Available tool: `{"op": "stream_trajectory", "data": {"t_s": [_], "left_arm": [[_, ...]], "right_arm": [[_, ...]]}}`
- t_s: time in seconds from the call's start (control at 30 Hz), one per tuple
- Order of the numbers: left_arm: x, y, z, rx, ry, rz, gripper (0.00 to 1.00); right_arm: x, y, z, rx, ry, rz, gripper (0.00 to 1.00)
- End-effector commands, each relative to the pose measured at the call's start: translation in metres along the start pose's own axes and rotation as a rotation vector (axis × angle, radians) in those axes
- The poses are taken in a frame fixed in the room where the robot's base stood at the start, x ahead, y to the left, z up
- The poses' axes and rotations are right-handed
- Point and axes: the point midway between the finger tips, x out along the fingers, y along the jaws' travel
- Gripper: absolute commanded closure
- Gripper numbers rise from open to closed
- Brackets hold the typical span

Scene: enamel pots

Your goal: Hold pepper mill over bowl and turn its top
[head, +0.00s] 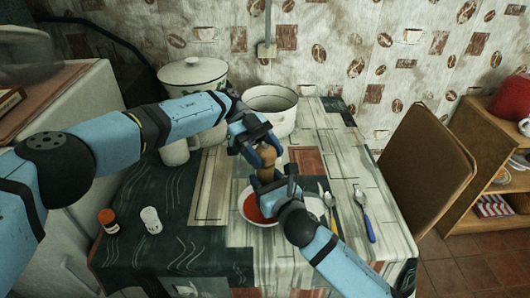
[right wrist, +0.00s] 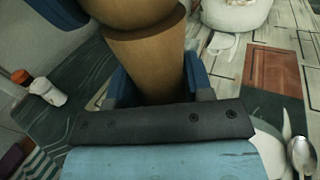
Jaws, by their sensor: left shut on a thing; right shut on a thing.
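The brown wooden pepper mill (head: 266,172) is upright above the white bowl of red soup (head: 246,209). My left gripper (head: 264,154) is shut on the mill's upper part. My right gripper (head: 268,186) is shut on its lower body, just over the bowl. In the right wrist view the mill (right wrist: 146,65) stands between my blue fingers, with a seam between its top and body. My right gripper hides part of the bowl, and the bowl's inside is not visible in the right wrist view.
A lidded enamel pot (head: 193,76), an open pot (head: 271,107) and a mug (head: 175,152) stand behind. An orange-capped bottle (head: 108,221) and white shaker (head: 151,220) stand front left. A chair (head: 428,165) is at right.

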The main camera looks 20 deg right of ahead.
Motion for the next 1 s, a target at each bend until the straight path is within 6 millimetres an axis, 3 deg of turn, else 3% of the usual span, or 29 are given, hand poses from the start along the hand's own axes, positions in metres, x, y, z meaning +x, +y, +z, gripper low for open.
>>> {"op": "stream_trajectory", "data": {"t_s": [0.73,0.77,0.87,1.0], "left_arm": [[0.0000,-0.0001,-0.0009,0.035,0.003,0.084,0.70],[0.0000,-0.0001,-0.0009,0.035,0.003,0.084,0.44],[0.0000,0.0000,-0.0008,0.035,0.002,0.084,0.21],[0.0000,0.0001,-0.0007,0.035,0.002,0.085,0.20]], "right_arm": [[-0.0003,0.0012,0.0004,0.000,-0.001,0.003,0.81],[-0.0003,0.0012,0.0004,0.000,-0.001,0.003,0.81],[-0.0002,0.0010,0.0004,0.000,-0.001,0.002,0.81],[-0.0001,0.0007,0.0005,0.000,-0.001,0.001,0.81]]}}
